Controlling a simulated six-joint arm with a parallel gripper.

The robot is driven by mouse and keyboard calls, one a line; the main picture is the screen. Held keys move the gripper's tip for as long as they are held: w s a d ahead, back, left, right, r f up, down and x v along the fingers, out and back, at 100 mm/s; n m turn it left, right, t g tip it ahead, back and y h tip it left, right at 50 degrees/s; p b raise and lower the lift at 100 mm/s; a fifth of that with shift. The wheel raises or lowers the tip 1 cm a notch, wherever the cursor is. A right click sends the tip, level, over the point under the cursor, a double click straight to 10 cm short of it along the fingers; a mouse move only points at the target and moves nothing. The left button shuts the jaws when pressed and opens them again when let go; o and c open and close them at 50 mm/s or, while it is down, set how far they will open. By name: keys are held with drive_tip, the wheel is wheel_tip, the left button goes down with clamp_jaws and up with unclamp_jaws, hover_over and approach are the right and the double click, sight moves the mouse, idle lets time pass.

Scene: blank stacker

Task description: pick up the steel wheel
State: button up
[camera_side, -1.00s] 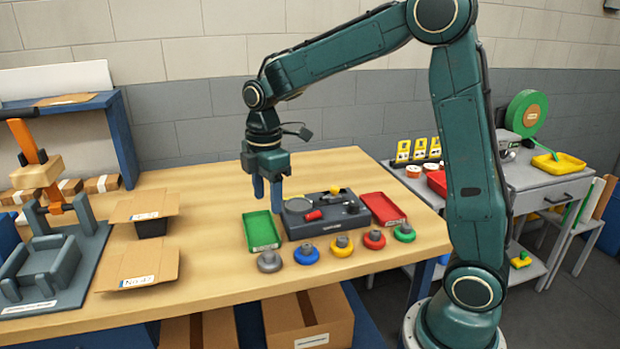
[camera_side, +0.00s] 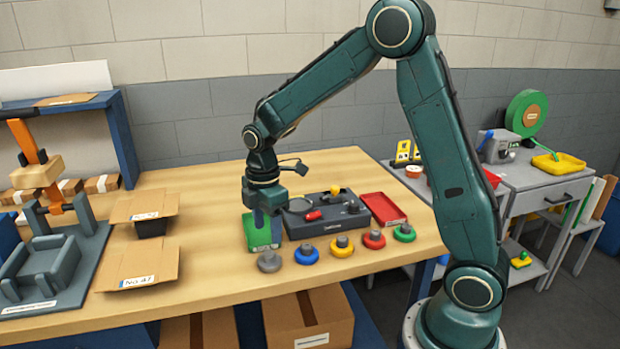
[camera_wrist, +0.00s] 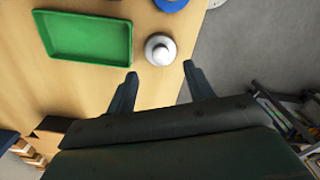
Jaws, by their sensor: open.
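The steel wheel (camera_side: 269,262) is a grey disc with a raised knob, lying at the left end of a row of wheels near the table's front edge. In the wrist view the steel wheel (camera_wrist: 160,49) lies just beyond the fingertips, roughly between their lines and slightly left of centre. My gripper (camera_side: 266,232) points down above the table, over the green tray's area and behind the steel wheel in the side view. In the wrist view my gripper (camera_wrist: 159,70) has its two fingers spread apart with nothing between them.
The green tray (camera_side: 252,240) lies close beside the steel wheel. The blue wheel (camera_side: 306,255) is its nearest neighbour, then yellow (camera_side: 342,246), red (camera_side: 374,239) and green (camera_side: 404,233) wheels. A dark fixture (camera_side: 310,226) and a red tray (camera_side: 381,208) stand behind the row. Cardboard boxes (camera_side: 140,267) lie left.

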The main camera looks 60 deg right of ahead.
sight(268, 253)
drive_tip(key=shift+f, duration=0.7)
drive_tip(key=shift+f, duration=0.1)
drive_tip(key=shift+a+f, duration=0.15)
drive_tip(key=shift+f, duration=2.35)
clamp_jaws()
drive_tip(key=shift+r, duration=0.15)
wheel_tip(268, 253, up, 20)
